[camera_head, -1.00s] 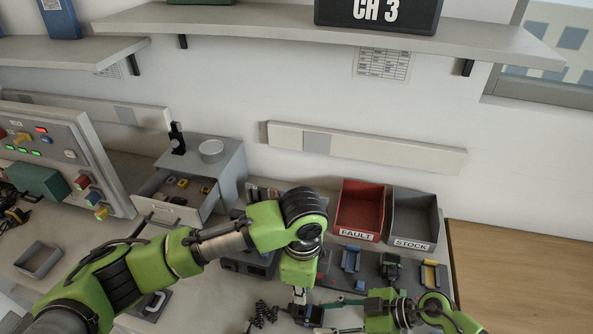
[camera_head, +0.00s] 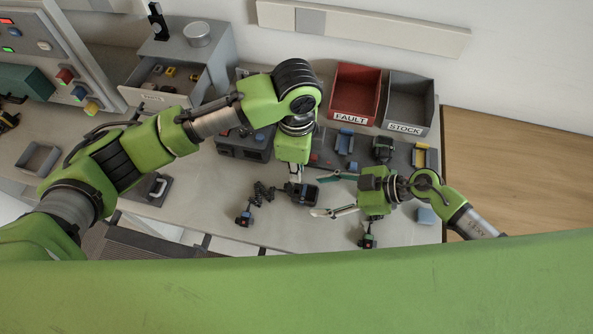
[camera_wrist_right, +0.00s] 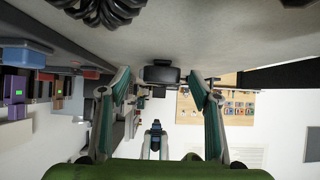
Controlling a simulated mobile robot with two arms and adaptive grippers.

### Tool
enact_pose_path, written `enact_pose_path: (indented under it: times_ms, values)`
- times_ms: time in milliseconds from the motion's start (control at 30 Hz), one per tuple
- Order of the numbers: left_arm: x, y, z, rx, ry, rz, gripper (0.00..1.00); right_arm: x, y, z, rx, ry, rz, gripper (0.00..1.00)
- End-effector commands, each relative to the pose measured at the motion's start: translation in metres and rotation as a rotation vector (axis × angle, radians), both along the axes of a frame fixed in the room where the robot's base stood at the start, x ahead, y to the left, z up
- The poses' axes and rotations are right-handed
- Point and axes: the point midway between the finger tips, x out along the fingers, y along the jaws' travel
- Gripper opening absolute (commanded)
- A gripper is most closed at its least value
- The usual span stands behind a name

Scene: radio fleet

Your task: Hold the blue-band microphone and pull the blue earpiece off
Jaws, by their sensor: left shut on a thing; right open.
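My left gripper (camera_head: 296,178) points down at the middle of the bench and is shut on a black microphone-like body (camera_head: 303,194). Its band and any earpiece on it are too small or hidden to make out. A black coiled cord (camera_head: 263,192) lies just left of it, with a small dark piece with a blue part (camera_head: 243,218) near the cord's lower end. My right gripper (camera_head: 334,195) is open and comes in from the right, its fingers pointing at the black body without touching it. In the right wrist view, a black body (camera_wrist_right: 161,75) shows between the spread, empty fingers (camera_wrist_right: 160,88).
Behind are a red FAULT bin (camera_head: 355,92), a grey STOCK bin (camera_head: 409,103) and a dark tray with blue and yellow holders (camera_head: 420,158). The open drawer (camera_head: 160,97) is at left.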

Motion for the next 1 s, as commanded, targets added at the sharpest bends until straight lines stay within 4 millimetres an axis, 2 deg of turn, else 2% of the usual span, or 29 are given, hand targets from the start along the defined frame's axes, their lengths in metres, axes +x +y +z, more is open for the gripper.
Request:
enact_pose_path:
  times_ms: [167,400,600,1000]
  values:
    - [0.000,0.000,0.000,0.000,0.000,0.000,0.00,-0.006,-0.022,0.014,-0.004,0.000,0.001,0.58]
    - [0.000,0.000,0.000,0.000,0.000,0.000,0.00,-0.018,-0.063,0.042,-0.006,0.002,0.000,0.58]
    - [0.000,0.000,0.000,0.000,0.000,0.000,0.00,-0.024,-0.086,0.059,-0.004,0.002,0.001,0.58]
    - [0.000,0.000,0.000,0.000,0.000,0.000,0.00,-0.026,-0.093,0.066,0.000,0.001,0.001,0.58]
